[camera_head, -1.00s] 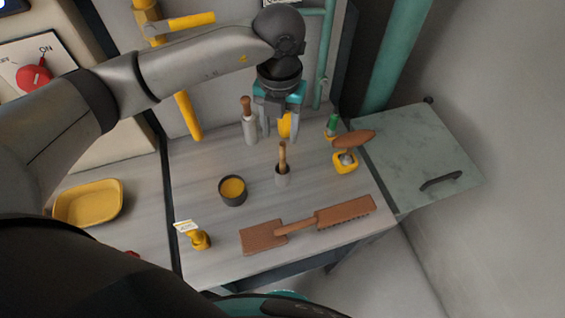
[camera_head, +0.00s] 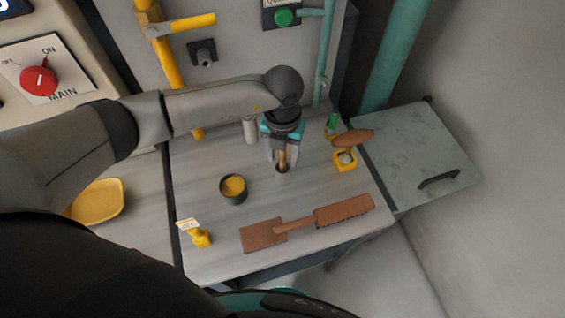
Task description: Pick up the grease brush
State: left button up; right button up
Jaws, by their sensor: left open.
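The upright brush with a wooden handle (camera_head: 282,159), which I take to be the grease brush, stands in a small grey holder (camera_head: 282,175) near the middle of the bench. My left gripper (camera_head: 282,161) points down over it, open, with its fingers about the handle. I cannot tell whether either finger touches it. The handle's upper end is hidden by the gripper. A dark pot with yellow grease (camera_head: 233,187) stands to the left of the holder. My right gripper is not in view.
A wooden bench brush (camera_head: 306,222) lies along the bench front. A yellow tagged piece (camera_head: 200,238) is front left. A grey cylinder (camera_head: 249,130) stands behind. A brown-topped tool in a yellow holder (camera_head: 345,160) and a green-topped item (camera_head: 331,123) are right.

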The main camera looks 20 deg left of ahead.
pick_arm(q)
grip_shut()
dwell(0.7)
